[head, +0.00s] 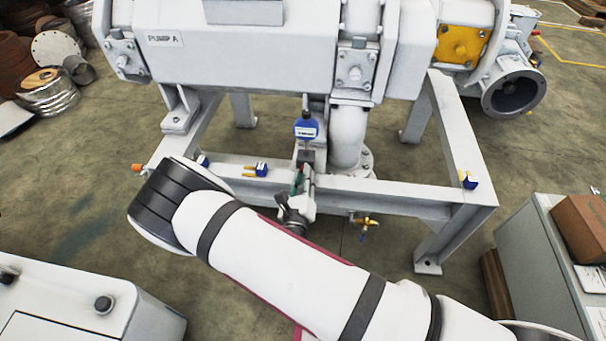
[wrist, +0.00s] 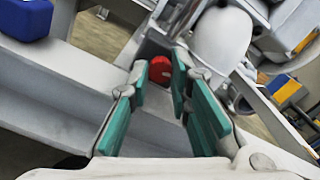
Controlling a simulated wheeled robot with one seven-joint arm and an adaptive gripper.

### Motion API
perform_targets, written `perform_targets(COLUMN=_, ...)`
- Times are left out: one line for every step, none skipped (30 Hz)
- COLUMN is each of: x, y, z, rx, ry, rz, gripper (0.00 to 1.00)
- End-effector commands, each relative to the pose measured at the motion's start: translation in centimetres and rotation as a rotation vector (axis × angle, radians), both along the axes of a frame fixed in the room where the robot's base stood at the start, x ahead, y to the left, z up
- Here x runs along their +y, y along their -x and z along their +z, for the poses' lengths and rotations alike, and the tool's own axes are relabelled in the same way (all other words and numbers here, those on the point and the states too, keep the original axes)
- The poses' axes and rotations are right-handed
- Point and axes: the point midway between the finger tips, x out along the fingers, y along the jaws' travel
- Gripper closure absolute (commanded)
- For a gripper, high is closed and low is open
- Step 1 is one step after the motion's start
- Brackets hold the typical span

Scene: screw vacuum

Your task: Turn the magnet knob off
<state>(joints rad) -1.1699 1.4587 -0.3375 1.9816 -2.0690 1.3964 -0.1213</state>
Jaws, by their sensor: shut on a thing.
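The red magnet knob (wrist: 160,69) shows in the wrist view between the far ends of my green-padded fingers. My gripper (wrist: 161,76) is shut on it, with a pad on either side. In the head view my gripper (head: 299,180) reaches up to the dark block under a blue gauge (head: 306,127) at the middle of the pump frame. The knob's exact turn angle cannot be told.
The white pump frame (head: 400,197) runs across the front, with a vertical pipe (head: 347,138) right beside the gauge. Small blue-and-yellow pieces (head: 261,169) sit on the beam. A brass valve (head: 368,222) hangs below it. A cabinet (head: 545,255) stands at right.

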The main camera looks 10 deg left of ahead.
Motion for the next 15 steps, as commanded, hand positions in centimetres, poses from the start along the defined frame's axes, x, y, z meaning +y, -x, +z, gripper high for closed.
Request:
perform_targets(x=-0.01, y=0.0, z=-0.01, rx=-0.001, ry=0.0, rz=-0.001, gripper=1.0)
perform_targets(x=-0.01, y=0.0, z=-0.01, rx=-0.001, ry=-0.001, rz=-0.001, gripper=1.0)
perform_targets(x=-0.01, y=0.0, z=-0.01, rx=-0.001, ry=-0.001, rz=-0.001, gripper=1.0)
perform_targets(x=-0.01, y=0.0, z=-0.02, rx=-0.001, ry=-0.001, rz=-0.001, gripper=1.0)
perform_targets(x=-0.01, y=0.0, z=-0.02, rx=-0.001, ry=-0.001, rz=-0.001, gripper=1.0)
perform_targets(x=-0.01, y=0.0, z=-0.02, rx=-0.001, ry=-0.001, rz=-0.001, gripper=0.77)
perform_targets(x=-0.01, y=0.0, z=-0.02, rx=-0.001, ry=-0.001, rz=-0.001, gripper=0.7)
perform_targets(x=-0.02, y=0.0, z=-0.01, rx=-0.001, ry=-0.002, rz=-0.001, gripper=0.63)
perform_targets(x=-0.02, y=0.0, z=-0.01, rx=-0.001, ry=-0.002, rz=-0.001, gripper=0.61)
perform_targets(x=-0.02, y=0.0, z=-0.02, rx=-0.001, ry=-0.002, rz=-0.001, gripper=0.61)
perform_targets(x=-0.02, y=0.0, z=-0.02, rx=-0.001, ry=-0.002, rz=-0.001, gripper=0.61)
perform_targets(x=-0.02, y=0.0, z=-0.02, rx=-0.001, ry=-0.002, rz=-0.001, gripper=0.61)
perform_targets(x=-0.02, y=0.0, z=-0.03, rx=0.0, ry=-0.002, rz=0.0, gripper=0.61)
perform_targets(x=-0.02, y=0.0, z=-0.03, rx=0.0, ry=-0.002, rz=0.0, gripper=0.61)
perform_targets(x=-0.02, y=0.0, z=-0.03, rx=0.0, ry=-0.002, rz=0.0, gripper=0.61)
